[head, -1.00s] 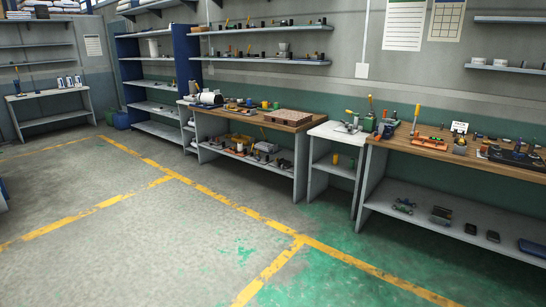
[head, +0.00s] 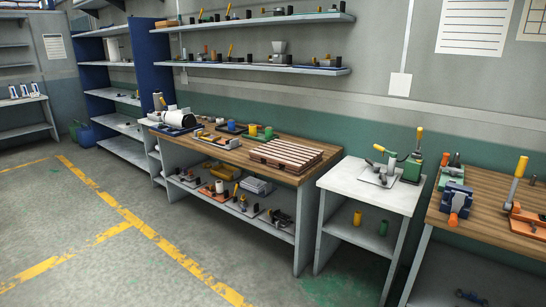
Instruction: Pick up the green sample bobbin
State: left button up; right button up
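A small green cylinder (head: 383,228) stands on the lower shelf of the white table, beside a yellow one (head: 357,218); it looks like a bobbin. Another small green cylinder (head: 268,133) stands on the wooden workbench, near a yellow one (head: 253,130) and a blue one (head: 231,126). I cannot tell from here which green piece is the sample bobbin. Neither of my grippers is in view.
The white table (head: 345,183) carries a lever press (head: 380,165) and stands between two wooden benches. A slatted tray (head: 290,154) lies on the left bench top (head: 240,153). A blue vise (head: 455,197) sits on the right bench. The floor in front (head: 170,225) is clear.

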aim_at(268, 131)
jog(key=i+u, duration=0.1)
jog(key=i, duration=0.55)
jog(key=i+l, duration=0.1)
jog(key=i, duration=0.5)
jog(key=i+l+u, duration=0.15)
jog(key=i, duration=0.5)
jog(key=i+l, duration=0.1)
jog(key=i, duration=0.55)
jog(key=u, duration=0.05)
